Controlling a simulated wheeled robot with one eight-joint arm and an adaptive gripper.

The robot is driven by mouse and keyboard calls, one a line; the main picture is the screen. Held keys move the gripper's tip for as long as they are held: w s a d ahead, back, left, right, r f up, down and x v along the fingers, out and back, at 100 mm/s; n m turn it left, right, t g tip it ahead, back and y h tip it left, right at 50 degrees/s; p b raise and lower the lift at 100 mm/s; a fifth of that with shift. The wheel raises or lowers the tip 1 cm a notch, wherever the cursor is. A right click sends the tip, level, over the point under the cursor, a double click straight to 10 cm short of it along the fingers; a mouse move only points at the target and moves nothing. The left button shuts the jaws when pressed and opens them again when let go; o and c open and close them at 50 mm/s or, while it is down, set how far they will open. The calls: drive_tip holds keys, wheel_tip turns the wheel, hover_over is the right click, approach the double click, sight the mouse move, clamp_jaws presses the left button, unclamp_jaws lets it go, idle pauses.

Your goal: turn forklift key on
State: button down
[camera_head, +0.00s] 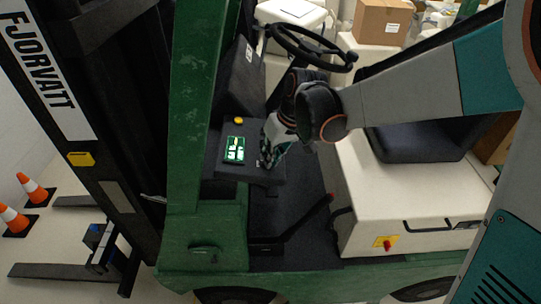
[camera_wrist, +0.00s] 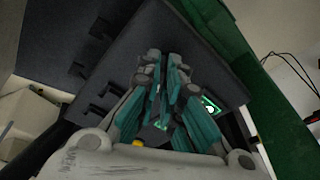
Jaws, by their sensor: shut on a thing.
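The forklift (camera_head: 190,120) has a green frame and a dark dash panel (camera_head: 229,175) with a lit green-and-white display (camera_head: 234,149) and a yellow button (camera_head: 239,120). My gripper (camera_head: 266,160) is at the right side of this panel, just right of the display. In the wrist view my gripper (camera_wrist: 172,66) has its teal fingers close together against the dark panel (camera_wrist: 185,50). The key is hidden between or behind the fingers, so its angle cannot be seen. The display (camera_wrist: 211,106) shows partly behind the right finger.
The steering wheel (camera_head: 310,46) stands above and behind my gripper. The black seat (camera_head: 415,140) and cream body (camera_head: 400,195) lie right. A green post (camera_head: 190,100) rises to the left. Orange cones (camera_head: 33,188) stand on the floor, and a cardboard box (camera_head: 383,20) is at the back.

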drive_tip(key=c, duration=1.8)
unclamp_jaws()
drive_tip(key=shift+o, duration=0.2)
drive_tip(key=shift+r, duration=0.15)
drive_tip(key=v, duration=1.1)
drive_tip(key=shift+s+d+r, duration=0.15)
drive_tip(key=shift+d+r, duration=0.05)
drive_tip(key=shift+r, duration=0.15)
drive_tip(key=s+d+f+m+t+h+b, duration=0.1)
drive_tip(key=s+d+f+m+t+b, duration=0.1)
drive_tip(key=s+d+f+b, duration=0.4)
drive_tip(key=s+d+f+m+t+h+b, duration=0.2)
drive_tip(key=s+d+f+b, duration=0.5)
drive_tip(key=s+f, duration=0.4)
drive_tip(key=shift+s+m+t+b, duration=0.6)
drive_tip(key=shift+b, duration=0.15)
